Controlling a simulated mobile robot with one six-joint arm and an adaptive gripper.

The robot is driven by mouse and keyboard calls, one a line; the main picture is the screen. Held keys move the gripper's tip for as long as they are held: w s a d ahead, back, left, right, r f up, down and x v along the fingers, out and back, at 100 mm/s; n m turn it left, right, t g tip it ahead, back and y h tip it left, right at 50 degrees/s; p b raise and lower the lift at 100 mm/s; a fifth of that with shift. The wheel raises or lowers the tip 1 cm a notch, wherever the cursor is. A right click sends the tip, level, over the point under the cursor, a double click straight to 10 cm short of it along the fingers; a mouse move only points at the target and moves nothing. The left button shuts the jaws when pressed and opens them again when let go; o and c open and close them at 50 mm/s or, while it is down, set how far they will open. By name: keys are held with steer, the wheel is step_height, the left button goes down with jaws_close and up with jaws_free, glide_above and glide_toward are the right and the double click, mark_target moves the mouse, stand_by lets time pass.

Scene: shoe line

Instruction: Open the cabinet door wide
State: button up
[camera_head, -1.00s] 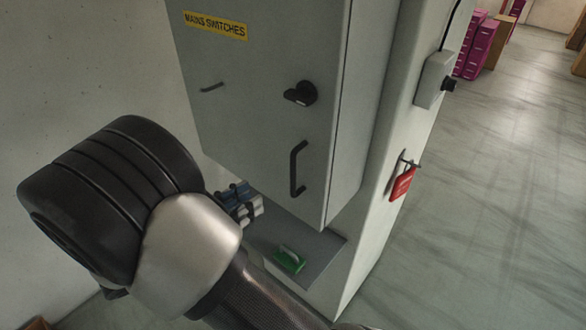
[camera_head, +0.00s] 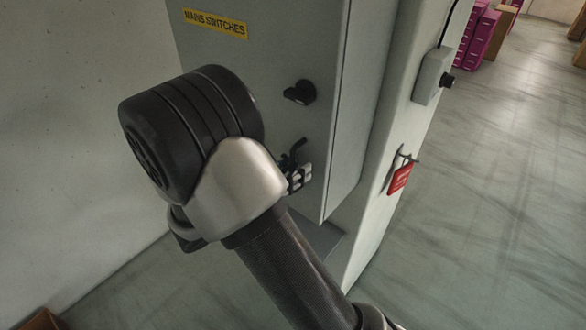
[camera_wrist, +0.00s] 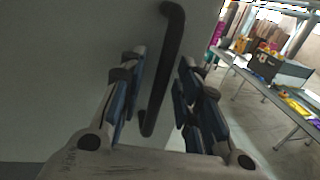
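The grey cabinet door (camera_head: 285,40), marked with a yellow "MAINS SWITCHES" label (camera_head: 215,23), looks closed. A black rotary knob (camera_head: 300,92) is on it. The black bar handle shows only its top (camera_head: 297,150) in the head view, the rest hidden by my arm and gripper. In the wrist view the handle (camera_wrist: 163,75) stands tilted between my gripper's (camera_wrist: 155,95) blue-padded fingers. The fingers are open, with a gap on both sides of the bar. My gripper (camera_head: 300,178) is in front of the handle in the head view.
Magenta crates (camera_head: 478,38) stand at the far right. The floor right of the cabinet is clear. A table (camera_wrist: 265,85) with items shows in the wrist view.

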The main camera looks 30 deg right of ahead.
steer(key=shift+c, duration=0.3)
jaws_close()
stand_by(0.4)
